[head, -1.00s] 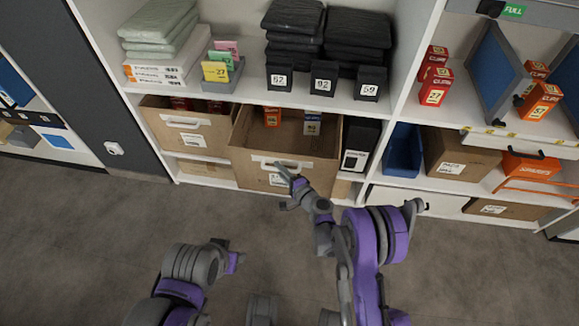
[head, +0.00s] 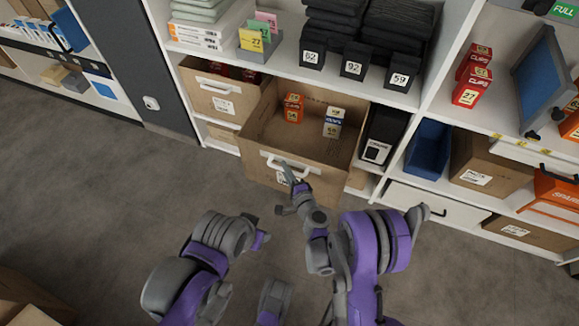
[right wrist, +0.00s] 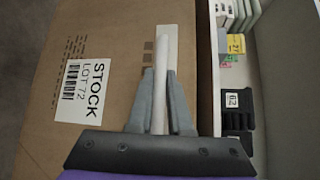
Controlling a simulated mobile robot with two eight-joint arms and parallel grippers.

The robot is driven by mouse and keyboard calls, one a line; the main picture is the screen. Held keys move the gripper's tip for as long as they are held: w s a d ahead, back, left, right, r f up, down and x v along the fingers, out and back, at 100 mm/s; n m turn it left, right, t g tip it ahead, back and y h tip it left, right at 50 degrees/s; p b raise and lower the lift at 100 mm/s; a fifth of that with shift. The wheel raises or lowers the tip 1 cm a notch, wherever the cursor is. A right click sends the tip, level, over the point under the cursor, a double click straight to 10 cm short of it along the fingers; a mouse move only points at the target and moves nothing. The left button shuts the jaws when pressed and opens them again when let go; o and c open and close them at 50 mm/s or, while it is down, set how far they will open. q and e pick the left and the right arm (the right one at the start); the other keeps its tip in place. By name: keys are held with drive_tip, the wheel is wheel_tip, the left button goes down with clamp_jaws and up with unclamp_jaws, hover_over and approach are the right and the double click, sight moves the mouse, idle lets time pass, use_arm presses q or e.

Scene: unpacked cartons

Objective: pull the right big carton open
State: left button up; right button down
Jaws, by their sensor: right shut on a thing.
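The right big carton (head: 268,168) is brown and open-topped. My right gripper (head: 284,170) is shut on this handle. In the right wrist view the fingers (right wrist: 163,98) lie on both sides of the white handle bar (right wrist: 161,65), beside the "STOCK LOT 72" label (right wrist: 86,78). My left gripper (head: 262,241) hangs low over the floor, away from the carton; its jaw state is unclear.
The left big carton (head: 207,88) sits in the shelf, beside the pulled one. A black file box (head: 381,135) and a blue bin (head: 428,152) stand to the right. The floor (head: 110,180) in front is clear, except for a brown carton (head: 25,300) at the lower left corner.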

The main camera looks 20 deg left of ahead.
drive_tip(key=shift+s, duration=0.1)
drive_tip(key=c, duration=0.8)
unclamp_jaws()
drive_tip(key=shift+c, duration=0.2)
drive_tip(key=b+v, duration=0.2)
drive_tip(key=v, duration=0.5)
drive_tip(key=shift+s+d, duration=0.2)
drive_tip(key=shift+r, duration=0.1)
